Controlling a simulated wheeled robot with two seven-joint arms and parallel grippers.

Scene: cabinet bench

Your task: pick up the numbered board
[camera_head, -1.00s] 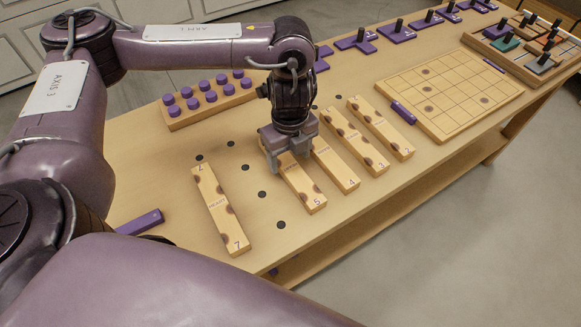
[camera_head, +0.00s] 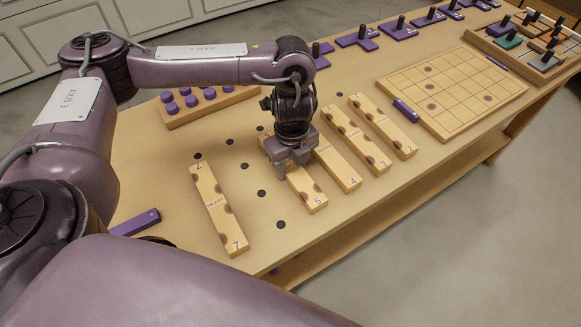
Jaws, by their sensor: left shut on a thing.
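Several long wooden numbered boards lie on the bench. The board ending in 7 (camera_head: 219,208) lies apart at the left. The board ending in 5 (camera_head: 309,196) is under my left gripper (camera_head: 292,169), which is shut on it near its middle; its far part is mostly hidden by the gripper. The board ending in 4 (camera_head: 338,168) lies close to its right, then the board ending in 3 (camera_head: 357,140) and the board ending in 2 (camera_head: 382,128). I cannot tell whether the gripped board is clear of the bench. My right gripper is not in view.
Dark round spots mark the bench top (camera_head: 180,220) around the boards. A block with purple pegs (camera_head: 208,105) stands behind the arm. A gridded board (camera_head: 452,92) lies at the right, with purple pieces (camera_head: 398,29) along the back and a tray (camera_head: 490,43) at the far right.

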